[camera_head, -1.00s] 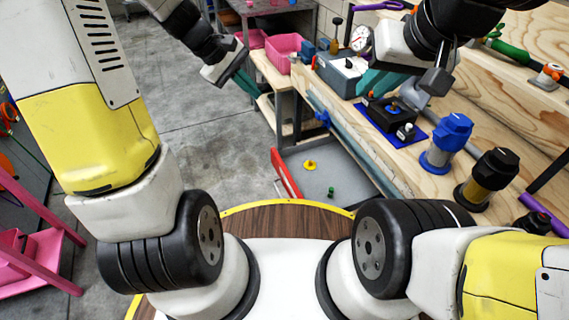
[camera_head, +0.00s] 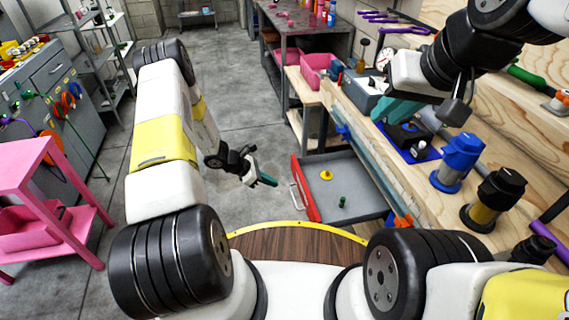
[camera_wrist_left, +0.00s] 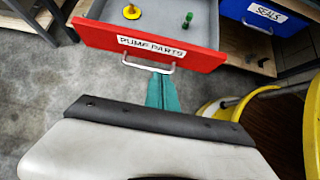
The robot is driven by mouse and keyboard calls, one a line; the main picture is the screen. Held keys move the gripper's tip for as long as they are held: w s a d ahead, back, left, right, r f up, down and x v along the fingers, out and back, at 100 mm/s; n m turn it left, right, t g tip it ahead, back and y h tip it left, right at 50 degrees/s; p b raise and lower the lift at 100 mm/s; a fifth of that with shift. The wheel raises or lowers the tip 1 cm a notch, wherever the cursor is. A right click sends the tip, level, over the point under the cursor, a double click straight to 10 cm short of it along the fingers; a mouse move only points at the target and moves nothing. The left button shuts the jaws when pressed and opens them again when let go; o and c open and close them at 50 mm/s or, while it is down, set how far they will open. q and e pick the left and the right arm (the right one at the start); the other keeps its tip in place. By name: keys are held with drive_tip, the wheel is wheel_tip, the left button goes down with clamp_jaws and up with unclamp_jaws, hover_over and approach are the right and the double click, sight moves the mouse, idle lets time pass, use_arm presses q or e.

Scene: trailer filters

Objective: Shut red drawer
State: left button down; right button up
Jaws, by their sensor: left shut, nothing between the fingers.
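The red drawer (camera_head: 306,188) stands pulled out from under the wooden workbench, its grey tray holding a yellow part (camera_head: 326,175) and a green part (camera_head: 343,201). In the left wrist view its red front (camera_wrist_left: 150,46) reads "PUMP PARTS" and has a metal handle (camera_wrist_left: 147,67). My left gripper (camera_head: 268,180) is left of the drawer front, low over the floor, shut and empty. In the left wrist view its teal fingers (camera_wrist_left: 162,92) point at the drawer front, just below the handle; contact cannot be told. My right gripper (camera_head: 395,108) is over the bench; its jaw opening is unclear.
A blue drawer (camera_wrist_left: 262,12) marked "SEALS" is to the right in the left wrist view. Blue (camera_head: 459,158) and black-yellow (camera_head: 494,198) canisters stand on the bench. A pink cart (camera_head: 45,200) stands at left. The floor left of the drawer is clear.

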sight(304, 191)
use_arm(q)
drive_tip(key=shift+w+d+f, duration=0.5)
drive_tip(key=shift+d+f, duration=0.5)
drive_tip(key=shift+d, duration=0.6)
drive_tip(key=shift+w+d+f, duration=0.55)
drive_tip(key=shift+d+f, duration=0.45)
drive_tip(key=shift+d, duration=0.6)
drive_tip(key=shift+w+d+f, duration=0.5)
drive_tip(key=shift+d+f, duration=0.5)
drive_tip(key=shift+d, duration=0.6)
drive_tip(key=shift+d, duration=0.15)
